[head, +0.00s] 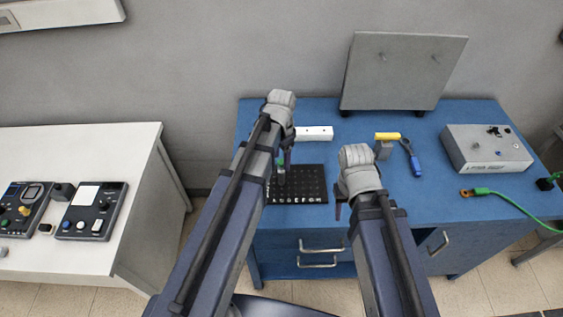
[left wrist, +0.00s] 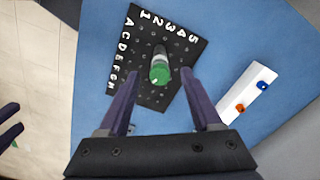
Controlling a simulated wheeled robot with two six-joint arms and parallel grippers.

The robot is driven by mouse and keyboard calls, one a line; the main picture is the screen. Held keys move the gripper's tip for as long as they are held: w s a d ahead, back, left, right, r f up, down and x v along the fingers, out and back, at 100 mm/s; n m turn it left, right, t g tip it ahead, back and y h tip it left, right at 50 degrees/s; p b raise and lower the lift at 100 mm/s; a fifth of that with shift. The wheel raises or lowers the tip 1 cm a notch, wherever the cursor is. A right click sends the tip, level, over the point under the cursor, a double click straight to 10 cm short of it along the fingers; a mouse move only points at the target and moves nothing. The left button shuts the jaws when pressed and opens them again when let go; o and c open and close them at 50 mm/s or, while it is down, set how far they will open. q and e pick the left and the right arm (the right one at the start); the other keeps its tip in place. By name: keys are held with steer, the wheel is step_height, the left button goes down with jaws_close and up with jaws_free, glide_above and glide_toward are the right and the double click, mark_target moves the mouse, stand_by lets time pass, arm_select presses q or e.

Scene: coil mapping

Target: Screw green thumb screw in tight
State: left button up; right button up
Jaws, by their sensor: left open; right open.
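The green thumb screw (left wrist: 160,75) shows its round green top in the left wrist view, above a grey cylindrical body on the black pegboard (left wrist: 186,34). In the head view the screw is a small green spot (head: 281,160) at the left part of the board (head: 310,183), partly hidden by my left arm. My left gripper (left wrist: 158,74) is open, its two fingers apart on either side of the screw in the picture; I cannot tell how far above it they are. My right gripper (head: 338,208) is mostly hidden by its wrist near the desk's front edge.
A white block (head: 314,133) lies behind the board; its orange and blue knobs show in the left wrist view. A yellow-topped grey piece (head: 387,139), a blue-handled tool (head: 415,164), a grey box (head: 487,150) and a green cable (head: 510,201) lie to the right. A grey panel (head: 400,72) stands behind.

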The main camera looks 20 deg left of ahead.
arm_select(q)
step_height(320, 180, up, 8)
steer(key=p, duration=0.7)
steer(key=shift+f, duration=0.25)
steer(key=shift+s+d+f, duration=0.15)
steer(key=shift+d+f, duration=0.05)
steer(key=shift+f, duration=0.1)
steer(key=s+d+f+n+b, duration=0.1)
steer(key=s+d+f+b, duration=0.2)
steer(key=s+f+b, duration=0.1)
steer(key=s+d+f+n+b, duration=0.2)
steer(key=s+d+f+b, duration=0.1)
steer(key=s+f+b, duration=0.1)
steer(key=s+d+f+n+y+b, duration=0.1)
steer(key=s+d+f+n+b, duration=0.1)
steer(key=s+d+f+b, duration=0.2)
steer(key=shift+s+b, duration=0.4)
steer(key=shift+s, duration=0.6)
